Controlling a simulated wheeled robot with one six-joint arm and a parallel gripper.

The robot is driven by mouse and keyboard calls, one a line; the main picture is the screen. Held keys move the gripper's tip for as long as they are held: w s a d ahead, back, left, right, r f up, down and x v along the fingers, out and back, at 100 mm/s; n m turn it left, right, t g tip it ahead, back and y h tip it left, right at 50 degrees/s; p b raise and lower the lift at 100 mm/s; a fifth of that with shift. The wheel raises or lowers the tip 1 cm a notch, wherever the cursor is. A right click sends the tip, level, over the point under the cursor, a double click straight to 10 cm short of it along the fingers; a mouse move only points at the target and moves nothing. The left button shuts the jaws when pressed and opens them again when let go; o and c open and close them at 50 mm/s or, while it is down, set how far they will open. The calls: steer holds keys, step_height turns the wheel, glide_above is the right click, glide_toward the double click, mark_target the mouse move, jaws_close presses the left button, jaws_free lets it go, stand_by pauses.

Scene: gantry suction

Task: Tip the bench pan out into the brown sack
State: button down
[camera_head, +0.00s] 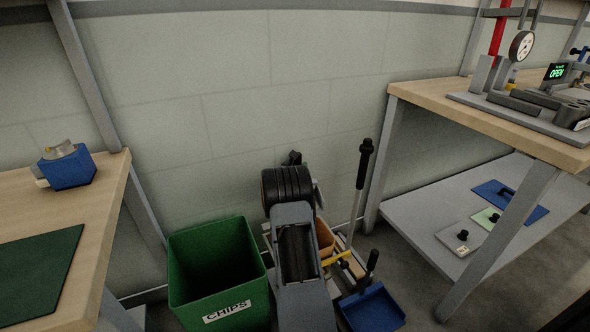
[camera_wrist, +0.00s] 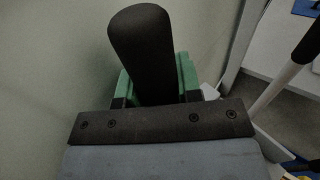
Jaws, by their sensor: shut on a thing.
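In the wrist view my gripper (camera_wrist: 154,82) is shut around a thick black handle (camera_wrist: 142,45), with a green finger on each side. The body this handle belongs to is hidden, so I cannot tell from the frames that it is the bench pan. In the head view my arm covers the gripper; a small dark tip (camera_head: 293,157) shows above it. A brown open-topped thing (camera_head: 325,236), possibly the brown sack, shows partly behind my arm, to its right. Its inside is mostly hidden.
A green bin marked CHIPS (camera_head: 217,268) stands left of my arm. A blue dustpan (camera_head: 371,308) and a long-handled tool (camera_head: 363,165) are to the right. Benches stand at left (camera_head: 112,190) and right (camera_head: 440,109), with a grey wall behind.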

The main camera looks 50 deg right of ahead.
steer(key=shift+w+f+b, duration=0.1)
steer(key=shift+f+b, duration=1.15)
steer(key=shift+f, duration=1.1)
steer(key=shift+s+a+r+m+h+b, duration=0.4)
steer(key=shift+s+a+r+h+b, duration=0.2)
steer(key=shift+s+r+b, duration=0.25)
steer(key=s+a+r+m+g+h+b, duration=0.1)
steer(key=s+a+r+m+h, duration=0.4)
steer(key=s, duration=0.4)
steer(key=shift+a+r+m+g+h+b, duration=0.2)
steer(key=shift+a+m+g+h+b, duration=0.2)
steer(key=shift+a+m+h, duration=0.6)
steer(key=shift+d+y, duration=0.2)
steer(key=shift+y, duration=0.1)
